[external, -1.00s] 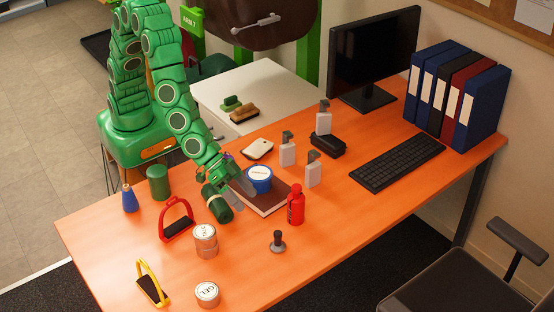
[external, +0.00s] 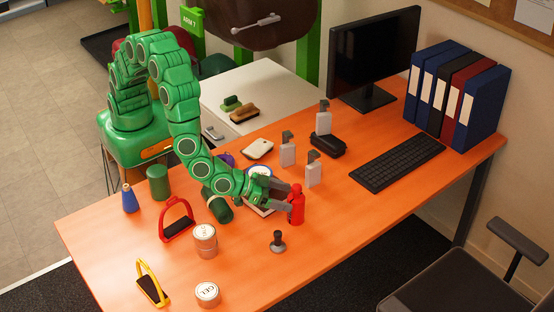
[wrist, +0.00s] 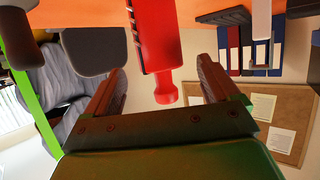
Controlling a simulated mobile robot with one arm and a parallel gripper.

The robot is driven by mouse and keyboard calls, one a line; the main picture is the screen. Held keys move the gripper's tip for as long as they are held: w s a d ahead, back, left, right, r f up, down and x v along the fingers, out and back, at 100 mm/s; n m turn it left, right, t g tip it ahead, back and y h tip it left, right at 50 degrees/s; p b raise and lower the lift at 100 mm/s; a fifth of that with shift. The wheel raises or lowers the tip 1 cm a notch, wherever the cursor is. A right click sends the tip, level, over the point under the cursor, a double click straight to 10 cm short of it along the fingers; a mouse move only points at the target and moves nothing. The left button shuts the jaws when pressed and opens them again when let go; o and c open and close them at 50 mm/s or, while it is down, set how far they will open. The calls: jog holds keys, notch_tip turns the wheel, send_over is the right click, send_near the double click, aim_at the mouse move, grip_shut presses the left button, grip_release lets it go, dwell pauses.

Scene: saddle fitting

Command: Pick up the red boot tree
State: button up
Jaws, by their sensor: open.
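The red boot tree (external: 296,206) stands upright on the orange desk, right of the dark book. In the wrist view the red boot tree (wrist: 156,40) hangs down from the top of the picture, its narrow knob end between my two fingers. My gripper (external: 285,198) is open and level with the boot tree's upper part, reaching it from the left. In the wrist view my gripper (wrist: 160,68) shows a gap on each side of the boot tree, with neither finger visibly touching it.
White bottles (external: 313,172) stand behind the boot tree. A dark stamp-like tool (external: 277,242) stands in front. The desk's right front (external: 350,215) is clear.

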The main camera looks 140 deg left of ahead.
aim_at(302, 200)
jog(key=shift+x, duration=3.4)
jog(key=c, duration=1.2)
